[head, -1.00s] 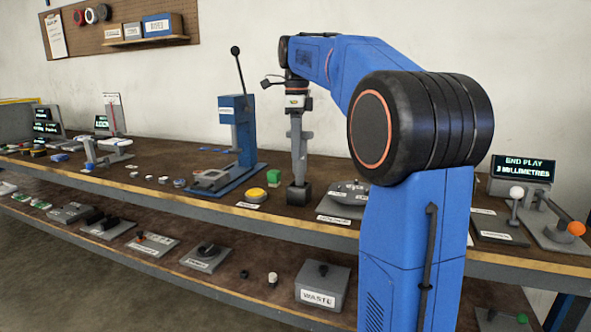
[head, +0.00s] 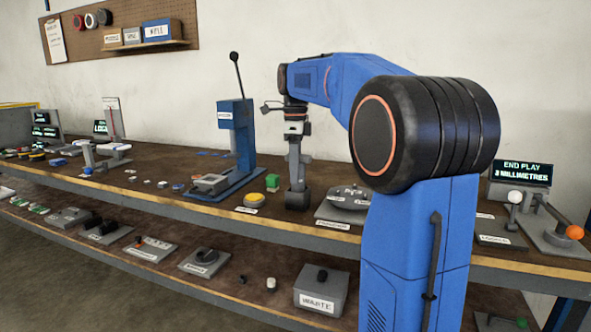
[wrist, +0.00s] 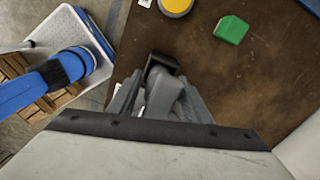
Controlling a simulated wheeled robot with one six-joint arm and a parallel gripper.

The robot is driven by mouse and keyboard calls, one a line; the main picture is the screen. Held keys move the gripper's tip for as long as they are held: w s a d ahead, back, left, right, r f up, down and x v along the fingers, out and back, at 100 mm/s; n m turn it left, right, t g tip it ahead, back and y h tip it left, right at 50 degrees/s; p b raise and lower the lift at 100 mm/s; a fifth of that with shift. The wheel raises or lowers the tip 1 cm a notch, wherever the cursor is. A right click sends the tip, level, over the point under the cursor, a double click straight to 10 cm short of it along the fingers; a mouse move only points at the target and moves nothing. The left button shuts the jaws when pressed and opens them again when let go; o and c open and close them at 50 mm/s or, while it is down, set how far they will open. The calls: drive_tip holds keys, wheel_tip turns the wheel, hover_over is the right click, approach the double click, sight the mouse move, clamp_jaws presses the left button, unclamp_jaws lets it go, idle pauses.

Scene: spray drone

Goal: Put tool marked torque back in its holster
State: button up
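A grey tool (wrist: 162,92) stands upright between the fingers of my gripper (wrist: 160,82). Both fingers flank it closely and appear shut on it. In the head view my gripper (head: 297,160) points straight down over a small black holster (head: 298,199) on the bench. The tool's lower end meets the holster and seems to be inside it. How deep it sits is hard to tell. The holster also shows in the wrist view (wrist: 164,62), just beyond the fingertips. No marking on the tool can be read.
A yellow button (head: 254,200) and a green block (head: 272,181) lie left of the holster. A blue lever press (head: 237,135) stands farther left. A grey round-topped fixture (head: 345,205) is close on the right. A lower shelf holds a labelled grey box (head: 322,291).

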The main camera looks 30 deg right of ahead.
drive_tip(key=shift+r, duration=0.1)
wheel_tip(320, 180, up, 12)
drive_tip(key=shift+r, duration=0.1)
idle(0.7)
drive_tip(key=s+a+f+n+t, duration=0.2)
drive_tip(key=s+a+f+n, duration=0.8)
drive_tip(key=s+f+n, duration=0.4)
drive_tip(key=s+a+f+n+t, duration=0.1)
drive_tip(key=s+a+f+n, duration=0.1)
drive_tip(key=s+f+n, duration=0.3)
drive_tip(key=s+a+f+n+t, duration=0.1)
drive_tip(key=s+a+f+n, duration=0.2)
drive_tip(key=s+f+n, duration=0.3)
drive_tip(key=s+f, duration=0.5)
drive_tip(key=f, duration=0.3)
drive_tip(key=shift+s+f+n+t, duration=0.25)
drive_tip(key=shift+s+n+t, duration=0.05)
drive_tip(key=shift+t, duration=0.1)
drive_tip(key=shift+a, duration=0.1)
